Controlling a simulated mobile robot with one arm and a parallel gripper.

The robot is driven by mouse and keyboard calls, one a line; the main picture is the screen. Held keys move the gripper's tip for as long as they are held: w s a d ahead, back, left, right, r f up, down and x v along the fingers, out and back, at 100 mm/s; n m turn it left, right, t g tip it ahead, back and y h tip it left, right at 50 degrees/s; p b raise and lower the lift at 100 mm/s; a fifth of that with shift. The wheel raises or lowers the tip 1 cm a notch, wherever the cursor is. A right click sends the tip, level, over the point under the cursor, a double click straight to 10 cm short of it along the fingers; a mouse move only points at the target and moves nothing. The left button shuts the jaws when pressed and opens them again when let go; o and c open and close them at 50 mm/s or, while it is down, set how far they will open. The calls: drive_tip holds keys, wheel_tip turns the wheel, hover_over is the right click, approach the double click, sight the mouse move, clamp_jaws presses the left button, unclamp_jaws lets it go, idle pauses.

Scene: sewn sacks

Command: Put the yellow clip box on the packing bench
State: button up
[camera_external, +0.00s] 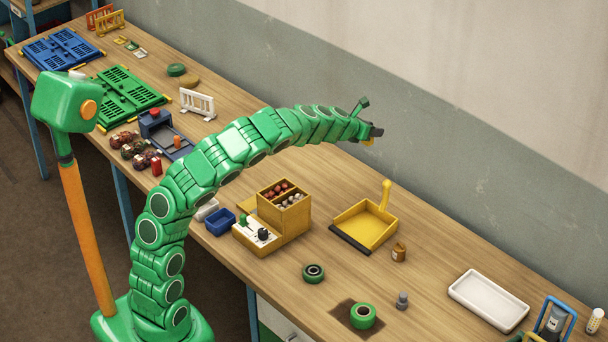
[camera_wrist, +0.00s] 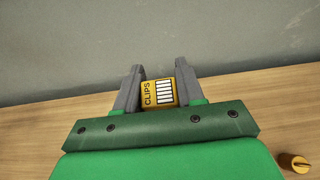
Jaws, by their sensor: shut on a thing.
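The yellow clip box (camera_wrist: 158,93), with a "CLIPS" label and a striped panel, sits between the two grey fingers of my gripper (camera_wrist: 157,72) in the wrist view. The fingers are shut on its sides. In the external view my gripper (camera_external: 372,132) is held above the back part of a long wooden bench (camera_external: 440,255), near the wall. Only a small yellow bit of the clip box (camera_external: 368,142) shows there under the gripper. The box appears to be clear of the bench top, but its exact height is hard to tell.
A white tray (camera_external: 489,299) lies at the right. Blue (camera_external: 62,50) and green (camera_external: 127,95) folded crates lie at the far left.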

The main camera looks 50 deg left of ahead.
drive_tip(key=s+a+f, duration=0.2)
drive_tip(key=s+a, duration=0.5)
drive_tip(key=a, duration=0.5)
drive_tip(key=s+a+f+n+y, duration=0.1)
drive_tip(key=s+a+f, duration=0.2)
drive_tip(key=s+a, duration=0.65)
drive_tip(key=s+a+f, duration=0.2)
drive_tip(key=s+a, duration=0.2)
drive_tip(key=a, duration=1)
drive_tip(key=s+a+f, duration=0.1)
drive_tip(key=s+a, duration=0.3)
drive_tip(key=s, duration=0.4)
drive_tip(key=s+a+f, duration=0.2)
drive_tip(key=s+a, duration=0.1)
drive_tip(key=s, duration=0.5)
drive_tip(key=s+d+r+m+h, duration=0.1)
drive_tip(key=s, duration=1.5)
drive_tip(key=w+a+f, duration=0.2)
drive_tip(key=a+f, duration=0.1)
drive_tip(key=w+a+f, duration=0.2)
drive_tip(key=w+a, duration=0.1)
drive_tip(key=w+a+f, duration=0.3)
drive_tip(key=shift+w+a+f, duration=0.25)
drive_tip(key=shift+a+f, duration=0.05)
drive_tip(key=shift+f, duration=0.05)
drive_tip(key=shift+w+a+f, duration=0.2)
drive_tip(key=shift+f, duration=0.2)
drive_tip(key=shift+w+a+f, duration=0.15)
drive_tip(key=shift+a+f, duration=0.05)
drive_tip(key=shift+f, duration=1.55)
